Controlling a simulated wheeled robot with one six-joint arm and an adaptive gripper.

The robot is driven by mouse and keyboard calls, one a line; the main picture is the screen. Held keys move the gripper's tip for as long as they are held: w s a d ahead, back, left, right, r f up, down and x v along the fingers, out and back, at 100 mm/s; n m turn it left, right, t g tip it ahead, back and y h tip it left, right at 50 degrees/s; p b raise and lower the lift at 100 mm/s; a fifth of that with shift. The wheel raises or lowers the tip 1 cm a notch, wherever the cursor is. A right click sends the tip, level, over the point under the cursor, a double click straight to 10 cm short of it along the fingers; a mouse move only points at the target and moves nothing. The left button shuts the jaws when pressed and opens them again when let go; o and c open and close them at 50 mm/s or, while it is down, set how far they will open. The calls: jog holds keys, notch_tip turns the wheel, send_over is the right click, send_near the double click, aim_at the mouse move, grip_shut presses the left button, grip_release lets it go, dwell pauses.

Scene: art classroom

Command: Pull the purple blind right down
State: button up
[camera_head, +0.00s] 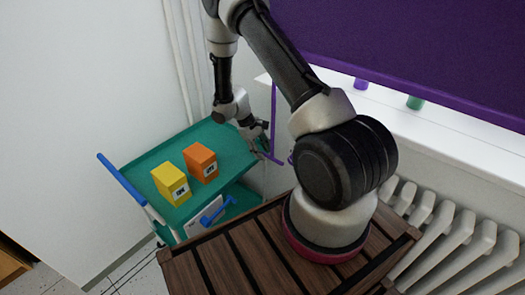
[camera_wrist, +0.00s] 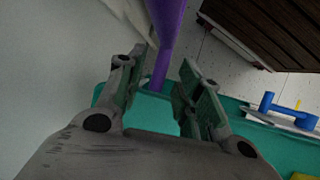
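The purple blind (camera_head: 420,45) hangs across the window at the upper right, its lower edge a little above the white sill. A thin purple pull piece (camera_head: 274,110) hangs at its left side, with a bent lower end beside my gripper (camera_head: 262,146). In the wrist view my gripper (camera_wrist: 162,60) has its two fingers apart. The purple piece (camera_wrist: 168,30) shows in the gap between them, running down from the top edge. I cannot tell whether it lies fully between the fingers or beyond them; neither finger is clearly pressed on it.
A radiator (camera_head: 440,235) is below.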

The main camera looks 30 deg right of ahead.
jog(key=v, duration=1.2)
